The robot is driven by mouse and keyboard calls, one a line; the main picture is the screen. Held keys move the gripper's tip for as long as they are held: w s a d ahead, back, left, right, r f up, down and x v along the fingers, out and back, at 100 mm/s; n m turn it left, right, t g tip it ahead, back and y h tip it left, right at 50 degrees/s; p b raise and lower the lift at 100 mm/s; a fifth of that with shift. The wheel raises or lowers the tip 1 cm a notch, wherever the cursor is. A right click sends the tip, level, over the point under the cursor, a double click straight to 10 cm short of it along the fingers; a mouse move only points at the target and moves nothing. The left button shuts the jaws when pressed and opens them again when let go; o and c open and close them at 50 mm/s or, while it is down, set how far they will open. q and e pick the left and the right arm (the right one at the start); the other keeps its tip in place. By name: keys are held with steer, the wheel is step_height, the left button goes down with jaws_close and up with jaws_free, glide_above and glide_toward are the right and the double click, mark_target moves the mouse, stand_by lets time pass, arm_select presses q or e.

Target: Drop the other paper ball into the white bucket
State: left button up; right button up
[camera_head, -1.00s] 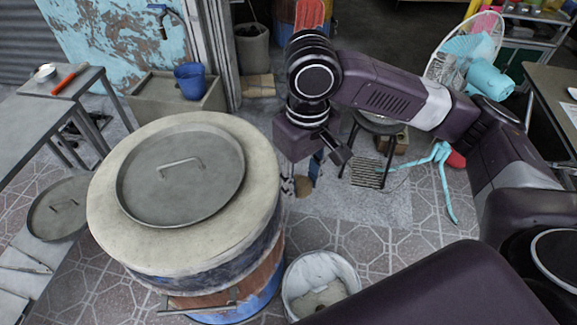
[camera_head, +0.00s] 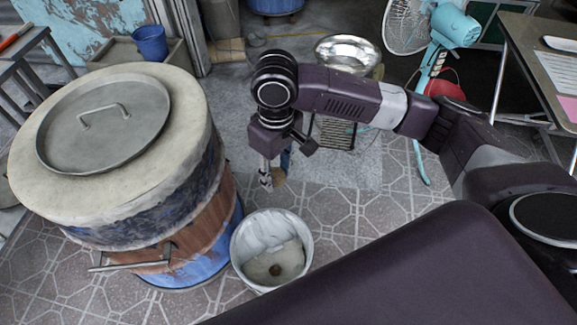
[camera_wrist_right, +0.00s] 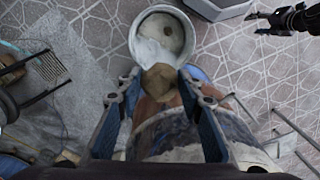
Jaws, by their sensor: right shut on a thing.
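The white bucket (camera_head: 240,252) stands on the tiled floor right of the barrel oven, with a small dark brown lump (camera_head: 275,270) on its bottom. My right gripper (camera_head: 274,180) is above the floor behind the bucket in the head view. It is shut on a crumpled brown paper ball (camera_wrist_right: 160,82), which shows between the blue fingers in the right wrist view. There the ball overlaps the near edge of the bucket (camera_wrist_right: 136,45). In the head view the ball is mostly hidden by the fingers. My left gripper (camera_wrist_right: 254,23) shows only at the wrist view's upper right, open and empty.
The barrel oven (camera_head: 190,215) with its round metal lid (camera_head: 100,125) stands close left of the bucket. A metal bowl (camera_head: 348,52) on a stand, a turquoise fan (camera_head: 440,40) and a table (camera_head: 540,80) are behind.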

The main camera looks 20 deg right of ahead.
arm_select(q)
steer(key=w+d+f+t+b, duration=0.1)
steer(key=w+d+f+b, duration=0.15)
steer(key=w+b, duration=1.1)
step_height(320, 180, up, 15)
steer(key=s+t+b, duration=0.1)
steer(key=s+b, duration=0.1)
steer(key=b, duration=0.8)
steer(key=shift+a+t+b, duration=0.2)
steer(key=shift+t+b, duration=0.1)
steer(key=shift+b, duration=0.05)
arm_select(e)
step_height(320, 180, down, 46)
steer(key=w+a+n, duration=0.1)
steer(key=n, duration=0.9)
steer(key=shift+w+f+n, duration=0.25)
steer(key=shift+n, duration=0.05)
arm_select(q)
steer(key=shift+f, duration=0.1)
arm_select(e)
steer(key=shift+a, duration=0.1)
steer(key=o, duration=0.8)
step_height(320, 180, up, 12)
